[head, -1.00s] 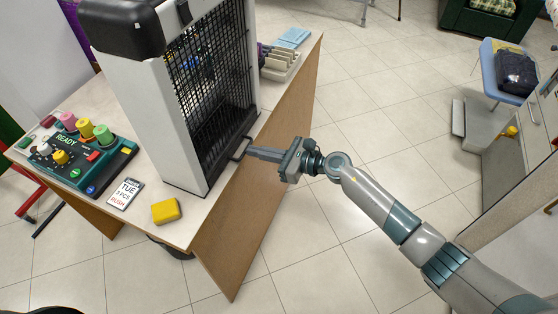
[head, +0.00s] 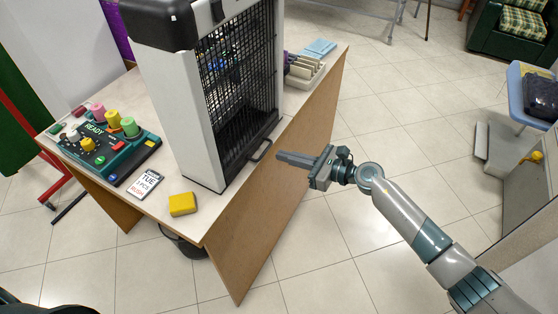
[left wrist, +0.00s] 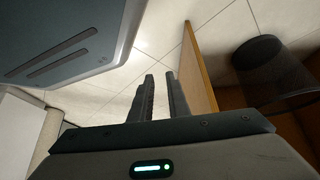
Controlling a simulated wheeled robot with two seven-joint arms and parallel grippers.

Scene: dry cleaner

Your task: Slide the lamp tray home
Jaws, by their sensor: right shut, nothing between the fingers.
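The lamp tray shows by its dark loop handle (head: 262,151), which sticks out at the foot of the tall white cabinet (head: 178,105) with a black mesh front. The tray's body is hard to make out behind the mesh. My right gripper (head: 279,157) is shut and empty, pointing left at the handle with a small gap between its tips and the handle. My left gripper (left wrist: 161,88) shows in the left wrist view. Its two fingers stand apart with nothing between them, over the floor and away from the tray.
On the table (head: 222,205) stand a control box (head: 110,142) with coloured knobs, a ticket card (head: 146,183), a yellow block (head: 182,204) and a rack (head: 303,70). A dark bin (left wrist: 272,68) is below the table.

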